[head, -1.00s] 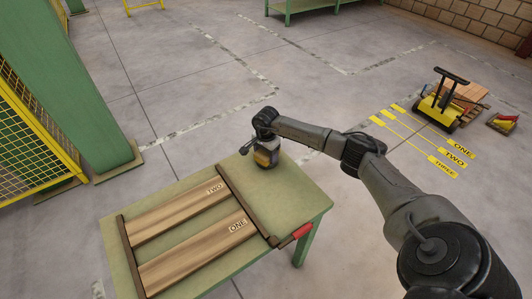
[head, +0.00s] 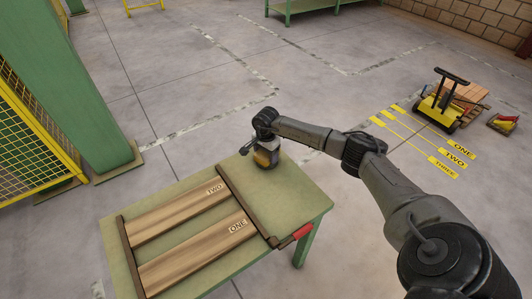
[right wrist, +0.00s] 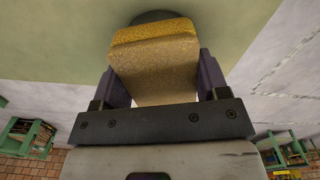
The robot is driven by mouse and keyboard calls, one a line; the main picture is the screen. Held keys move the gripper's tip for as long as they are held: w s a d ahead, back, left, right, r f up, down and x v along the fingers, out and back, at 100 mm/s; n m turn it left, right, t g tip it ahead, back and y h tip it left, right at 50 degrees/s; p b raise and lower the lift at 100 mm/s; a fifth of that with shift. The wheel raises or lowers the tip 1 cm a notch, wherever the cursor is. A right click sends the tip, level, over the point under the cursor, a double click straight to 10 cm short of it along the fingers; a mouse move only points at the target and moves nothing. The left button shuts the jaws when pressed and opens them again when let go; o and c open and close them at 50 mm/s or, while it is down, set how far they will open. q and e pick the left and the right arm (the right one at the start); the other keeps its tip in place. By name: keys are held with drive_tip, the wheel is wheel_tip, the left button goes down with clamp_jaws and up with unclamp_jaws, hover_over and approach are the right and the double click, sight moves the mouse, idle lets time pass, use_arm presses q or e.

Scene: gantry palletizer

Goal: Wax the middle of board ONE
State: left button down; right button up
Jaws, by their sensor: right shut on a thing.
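Board ONE (head: 190,258) lies flat on the green table (head: 290,196), on the near side of the frame. Board TWO (head: 175,215) lies parallel behind it. Both show plain wood grain with labels at their right ends. My right gripper (head: 263,146) is over the table's far right part, beyond the boards. It is shut on a yellow-tan block (right wrist: 155,60), which fills the space between its fingers in the right wrist view. The block also shows in the head view (head: 265,158). A dark round thing (right wrist: 155,16) shows just behind the block. My left gripper is out of view.
Dark strips (head: 248,207) border the boards' ends. A red-handled tool (head: 302,231) sits at the table's right edge. A green post (head: 95,90) and yellow mesh fence (head: 30,140) stand left. A yellow cart (head: 440,105) and floor labels lie far right.

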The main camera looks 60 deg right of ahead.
drive_tip(key=shift+r+p, duration=0.55)
drive_tip(key=shift+r, duration=0.25)
drive_tip(key=shift+r+p, duration=1.05)
drive_tip(key=shift+r, duration=0.6)
drive_tip(key=shift+r+p, duration=0.65)
drive_tip(key=shift+r, duration=0.35)
drive_tip(key=shift+a, duration=0.15)
